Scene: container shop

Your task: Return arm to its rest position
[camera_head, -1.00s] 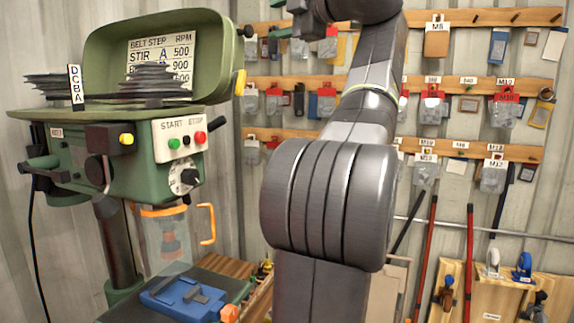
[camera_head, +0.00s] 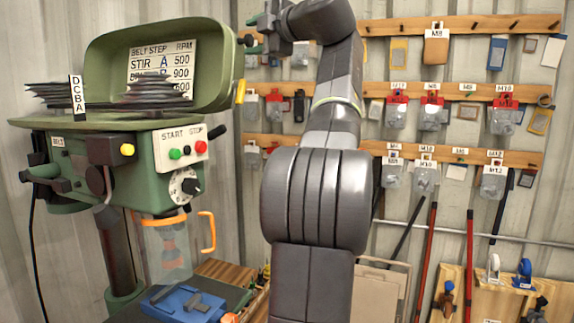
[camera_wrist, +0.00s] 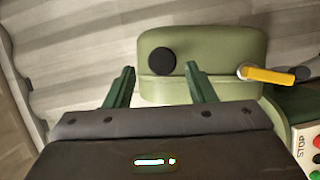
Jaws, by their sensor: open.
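My gripper (camera_head: 249,31) is high in the head view, at the left end of my raised arm, beside the drill press's open belt cover (camera_head: 105,55). In the wrist view my gripper (camera_wrist: 159,72) has two green fingers spread well apart, with nothing between them. The green belt cover (camera_wrist: 225,50) with a black knob (camera_wrist: 162,61) and a yellow handle (camera_wrist: 275,76) lies beyond the fingertips. My arm stands upright across the middle of the head view and hides part of the wall behind it.
The drill press has a start-stop panel (camera_head: 182,148) and a clear guard (camera_head: 166,245). A blue vise (camera_head: 182,303) is below it. Wooden peg rails (camera_head: 470,90) with hanging packets line the wall. Red-handled tools (camera_head: 469,265) lean at the right.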

